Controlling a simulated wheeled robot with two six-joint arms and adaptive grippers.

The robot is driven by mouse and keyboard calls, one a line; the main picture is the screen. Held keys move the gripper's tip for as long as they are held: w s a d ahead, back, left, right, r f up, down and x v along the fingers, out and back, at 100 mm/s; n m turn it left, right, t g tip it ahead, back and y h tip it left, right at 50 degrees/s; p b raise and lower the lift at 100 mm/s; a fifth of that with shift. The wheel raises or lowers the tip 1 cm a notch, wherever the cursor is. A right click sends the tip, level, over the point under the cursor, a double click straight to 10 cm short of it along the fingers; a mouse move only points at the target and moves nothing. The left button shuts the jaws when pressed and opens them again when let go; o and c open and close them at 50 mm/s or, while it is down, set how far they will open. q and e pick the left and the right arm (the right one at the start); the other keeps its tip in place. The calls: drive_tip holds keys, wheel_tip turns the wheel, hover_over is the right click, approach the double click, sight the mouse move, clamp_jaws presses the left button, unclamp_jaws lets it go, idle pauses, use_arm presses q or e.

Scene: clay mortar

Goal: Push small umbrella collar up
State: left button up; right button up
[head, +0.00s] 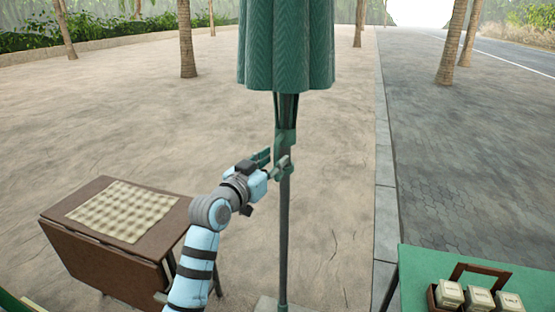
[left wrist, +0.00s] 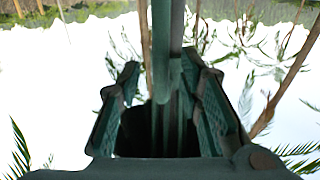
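The closed green umbrella (head: 286,45) hangs around its upright dark pole (head: 284,235). Its small green collar (head: 285,140) sits on the pole just below the folded canopy. My left gripper (head: 272,163) is at the pole, at the height of the collar's lower part. In the left wrist view, the fingers of this gripper (left wrist: 168,88) stand apart on either side of a green upright part, with a visible gap on the left side. Whether the right finger touches it I cannot tell. My right gripper is in neither view.
A brown folding table (head: 110,262) with a checkered cloth (head: 122,210) stands at the left. A green table (head: 420,262) with a wooden caddy of small labelled boxes (head: 480,298) is at the lower right. Open sandy ground surrounds the pole; palm trunks stand farther back.

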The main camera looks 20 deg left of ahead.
use_arm(q)
drive_tip(key=shift+x, duration=1.2)
clamp_jaws()
